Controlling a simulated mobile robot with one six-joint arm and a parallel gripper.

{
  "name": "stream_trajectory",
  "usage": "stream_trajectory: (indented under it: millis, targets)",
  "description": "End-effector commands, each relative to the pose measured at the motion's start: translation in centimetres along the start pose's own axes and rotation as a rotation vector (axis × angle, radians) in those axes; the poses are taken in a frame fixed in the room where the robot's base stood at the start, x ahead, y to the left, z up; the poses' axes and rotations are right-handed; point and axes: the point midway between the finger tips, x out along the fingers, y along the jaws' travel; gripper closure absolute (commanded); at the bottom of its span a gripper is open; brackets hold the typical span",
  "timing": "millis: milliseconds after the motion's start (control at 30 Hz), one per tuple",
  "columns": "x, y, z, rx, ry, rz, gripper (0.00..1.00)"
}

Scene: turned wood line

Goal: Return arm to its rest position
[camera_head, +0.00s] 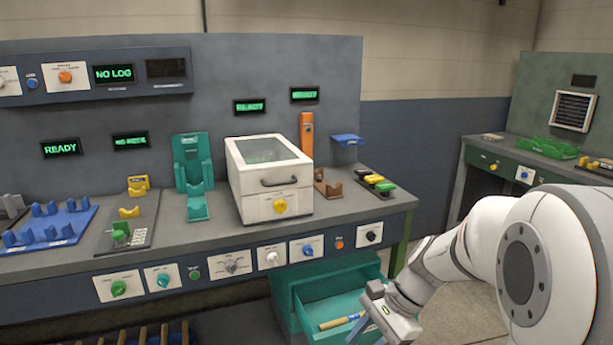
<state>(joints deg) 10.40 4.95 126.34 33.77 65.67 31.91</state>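My white arm comes in from the right edge and reaches left and down. My gripper (366,328) is low in front of the workbench, over the right side of an open teal drawer (352,305). Its fingers point down and are partly cut off by the bottom edge, so I cannot tell whether they are apart. A tool with a wooden handle (333,323) and a blue part lies in the drawer, left of my gripper. I see nothing clearly held.
The workbench (345,209) carries a white lidded box (268,202), teal holders (192,163) and a blue rack (52,232). Its front has several knobs. A green side bench (490,160) stands at the back right.

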Motion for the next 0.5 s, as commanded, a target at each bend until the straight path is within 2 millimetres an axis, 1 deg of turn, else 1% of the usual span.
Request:
stream_trajectory:
  millis: [33,200,300,400,500]
  targets:
    - [-2.0,0.9,1.9,-0.108,0.062,0.021,0.66]
    - [-5.8,4.4,5.1,-0.487,0.269,0.121,0.66]
    - [-7.9,6.2,6.5,-0.697,0.381,0.186,0.66]
    - [-9.6,7.5,7.3,-0.872,0.473,0.249,0.66]
    - [-10.7,8.5,7.8,-0.998,0.539,0.300,0.66]
